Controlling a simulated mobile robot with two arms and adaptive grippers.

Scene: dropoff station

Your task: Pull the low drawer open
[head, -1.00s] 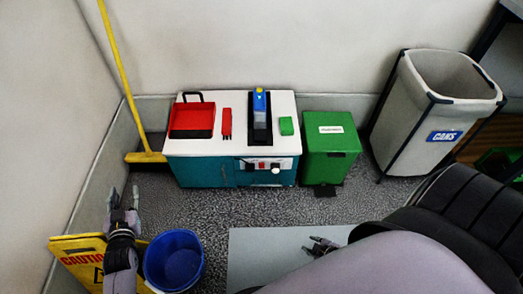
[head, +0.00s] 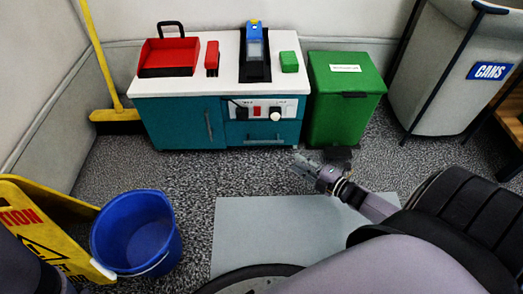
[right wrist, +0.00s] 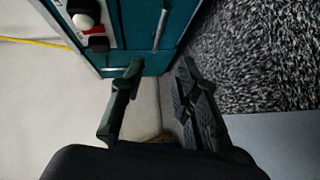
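The low drawer (head: 285,130) is the teal front at the lower right of the cabinet, below the control panel. It looks flush with the cabinet. Its horizontal grey handle (head: 265,141) runs along its lower part, and the handle (right wrist: 160,28) also shows in the right wrist view, beyond the fingertips. My right gripper (head: 300,164) is in front of the cabinet, a little right of the handle and apart from it. In the right wrist view its two fingers (right wrist: 160,68) are spread with nothing between them. My left gripper is out of view.
A green bin (head: 345,105) stands against the cabinet's right side. A blue bucket (head: 137,232) and a yellow caution sign (head: 45,228) stand at the left. A grey mat (head: 270,225) lies on the floor. The floor before the drawer is clear.

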